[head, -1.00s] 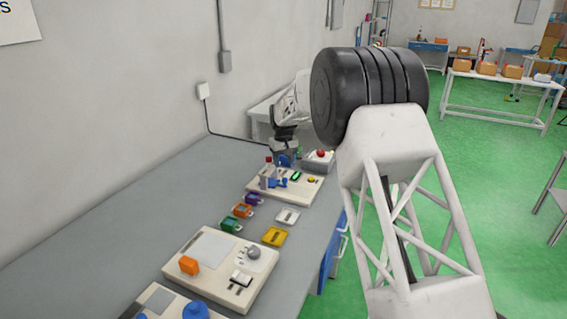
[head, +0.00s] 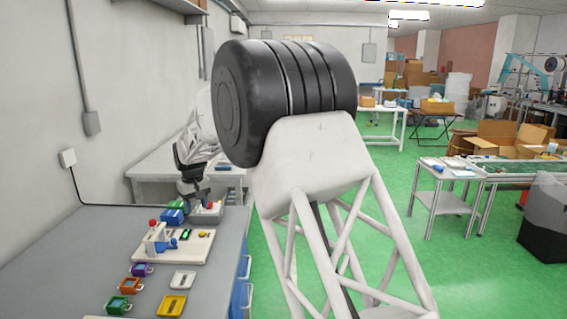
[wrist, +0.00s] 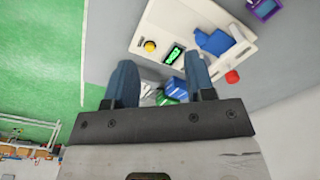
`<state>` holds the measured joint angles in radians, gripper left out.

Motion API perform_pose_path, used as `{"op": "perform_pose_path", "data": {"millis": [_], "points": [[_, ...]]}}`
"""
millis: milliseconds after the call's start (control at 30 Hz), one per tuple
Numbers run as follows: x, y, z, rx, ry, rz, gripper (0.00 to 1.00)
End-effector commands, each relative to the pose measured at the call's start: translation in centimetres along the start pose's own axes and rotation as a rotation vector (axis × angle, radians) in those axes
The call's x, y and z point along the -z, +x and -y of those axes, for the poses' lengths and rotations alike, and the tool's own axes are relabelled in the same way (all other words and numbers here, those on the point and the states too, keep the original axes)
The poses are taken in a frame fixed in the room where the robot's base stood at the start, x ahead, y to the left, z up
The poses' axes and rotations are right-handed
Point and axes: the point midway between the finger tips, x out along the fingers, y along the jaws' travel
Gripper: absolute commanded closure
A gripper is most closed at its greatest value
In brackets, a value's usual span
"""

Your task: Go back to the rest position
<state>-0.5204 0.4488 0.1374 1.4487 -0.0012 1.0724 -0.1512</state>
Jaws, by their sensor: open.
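My gripper (wrist: 160,66) is open in the wrist view, with its two blue-grey fingers apart and nothing held between them. Beyond the fingers, in the wrist view, are blue and green boxes (wrist: 174,89), apparently lower down. In the head view a blue box (head: 171,217) stands behind the cream fixture board (head: 203,243). The board carries a blue clamp-like part, a small green display and a yellow button.
Purple (head: 141,269), orange (head: 130,284), green (head: 118,304), white (head: 182,280) and yellow (head: 172,306) small trays lie on the bench (head: 222,270). A wall (head: 35,130) runs along the left. Green floor is open right of the bench; tables with cartons (head: 510,135) stand farther off.

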Motion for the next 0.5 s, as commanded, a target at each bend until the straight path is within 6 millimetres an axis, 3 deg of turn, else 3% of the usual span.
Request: {"op": "perform_pose_path", "data": {"millis": [100,500], "points": [[-2.9,-2.2,-1.9,-0.003,0.03,-0.01,0.5],[-12.9,-7.9,-6.6,-0.012,0.13,-0.036,0.5]]}}
